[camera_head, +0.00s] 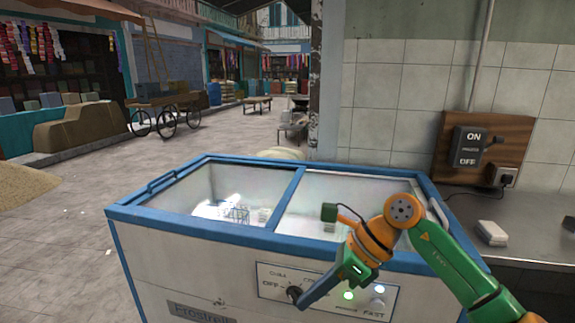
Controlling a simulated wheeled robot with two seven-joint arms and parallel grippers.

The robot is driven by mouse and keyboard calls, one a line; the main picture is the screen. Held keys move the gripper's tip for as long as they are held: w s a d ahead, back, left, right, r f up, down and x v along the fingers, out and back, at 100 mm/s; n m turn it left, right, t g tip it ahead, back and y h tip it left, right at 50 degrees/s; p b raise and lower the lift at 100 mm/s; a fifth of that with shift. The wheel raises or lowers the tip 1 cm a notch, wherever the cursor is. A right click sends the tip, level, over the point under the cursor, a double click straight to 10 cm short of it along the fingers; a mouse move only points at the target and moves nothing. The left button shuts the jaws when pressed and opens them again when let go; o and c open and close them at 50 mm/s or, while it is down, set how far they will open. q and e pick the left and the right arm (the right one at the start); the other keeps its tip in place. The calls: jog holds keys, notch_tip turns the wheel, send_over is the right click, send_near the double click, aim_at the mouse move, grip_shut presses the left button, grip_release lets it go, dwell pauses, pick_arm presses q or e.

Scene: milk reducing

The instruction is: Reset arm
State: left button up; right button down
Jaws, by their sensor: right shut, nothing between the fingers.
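My right arm, green and orange, comes in from the lower right. My right gripper (312,291) is shut and empty, its tip beside the dark dial (294,293) on the freezer's control panel (380,306); I cannot tell whether it touches the dial. The chest freezer (180,260) is white with a blue frame and a glass top. My left gripper is not in view.
A counter (530,265) at the right bears a small white box (492,233). An ON/OFF switch (468,147) and a socket (506,176) are on a wooden wall board. Behind the freezer is a paved street with a cart (165,103). The floor at left is mostly clear.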

jog(key=w+a+f+m+t+y, duration=0.55)
jog(key=m+y, duration=0.35)
jog(key=m, duration=0.5)
jog(key=s+d+f+m+t+h, duration=0.1)
jog(key=d+f+m+t+h, duration=0.1)
jog(key=d+f+m+h, duration=0.4)
jog(key=s+d+f+m+t+h+p, duration=0.1)
jog(key=d+f+m+t, duration=0.15)
jog(key=f+m, duration=0.7)
jog(key=s+d+f+m+t+h, duration=0.1)
jog(key=d+f+m+t+h, duration=0.25)
jog(key=f+m, duration=0.4)
jog(key=s+d+f+m+g+h, duration=0.2)
jog(key=s+d+f+m+g, duration=0.1)
jog(key=s+f, duration=0.5)
jog(key=s+d+f+m+g+h, duration=0.3)
jog(key=s+f, duration=0.5)
jog(key=s+d+f+m+g, duration=0.1)
jog(key=s+f+m+g, duration=0.1)
jog(key=s, duration=0.9)
jog(key=s+d+f+m+g+h, duration=0.1)
jog(key=s+f+g, duration=0.3)
jog(key=s, duration=0.7)
jog(key=shift+s+d+m+p, duration=0.2)
jog(key=shift+s+m+p, duration=0.1)
jog(key=shift+m, duration=0.5)
